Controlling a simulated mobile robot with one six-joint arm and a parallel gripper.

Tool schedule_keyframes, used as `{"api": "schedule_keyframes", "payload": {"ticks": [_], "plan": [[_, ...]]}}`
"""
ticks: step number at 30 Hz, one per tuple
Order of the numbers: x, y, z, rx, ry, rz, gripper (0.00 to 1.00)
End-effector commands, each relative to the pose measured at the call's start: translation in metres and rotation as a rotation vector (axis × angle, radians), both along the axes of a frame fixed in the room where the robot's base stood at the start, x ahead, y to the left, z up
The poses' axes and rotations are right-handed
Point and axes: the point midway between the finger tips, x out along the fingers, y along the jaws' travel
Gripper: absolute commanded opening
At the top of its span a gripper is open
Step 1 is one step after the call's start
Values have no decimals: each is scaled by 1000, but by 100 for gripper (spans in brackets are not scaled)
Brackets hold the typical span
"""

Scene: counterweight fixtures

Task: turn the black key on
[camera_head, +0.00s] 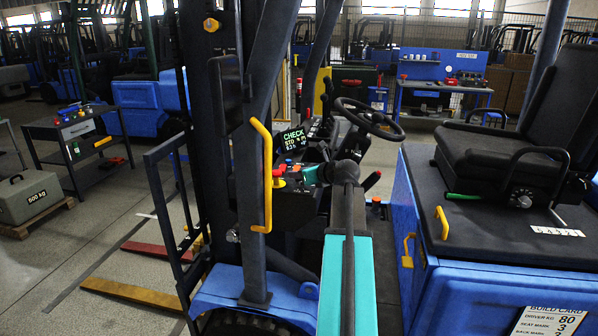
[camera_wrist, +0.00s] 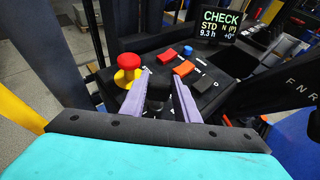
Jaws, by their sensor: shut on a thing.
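The black key (camera_wrist: 159,92) is mostly hidden between the two lilac fingers of my gripper (camera_wrist: 163,79) in the wrist view. The fingers are shut on it, low over the dark console (camera_wrist: 210,78). Its exact angle cannot be made out. In the head view my gripper (camera_head: 297,177) reaches the console from the right, and the key is hidden there. The display (camera_wrist: 222,25) above the console reads "CHECK", "STD", "N (P)", "9.3 h"; it also shows in the head view (camera_head: 294,139).
A red mushroom button on a yellow base (camera_wrist: 128,66) stands close left of the fingers. Red, orange and blue switches (camera_wrist: 183,67) lie just beyond. A yellow grab handle (camera_head: 265,180), the steering wheel (camera_head: 369,118) and the seat (camera_head: 515,150) surround the workspace.

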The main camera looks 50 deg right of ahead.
Motion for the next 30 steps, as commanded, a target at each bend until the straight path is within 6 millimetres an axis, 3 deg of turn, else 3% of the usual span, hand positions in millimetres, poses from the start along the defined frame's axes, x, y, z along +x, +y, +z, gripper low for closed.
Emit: {"api": "schedule_keyframes", "payload": {"ticks": [17,18,21,30], "plan": [[-1,0,-2,-1,5,-38,6],[-1,0,-2,-1,5,-38,32],[0,0,-2,-1,4,-37,47],[0,1,-1,0,1,-38,47]]}}
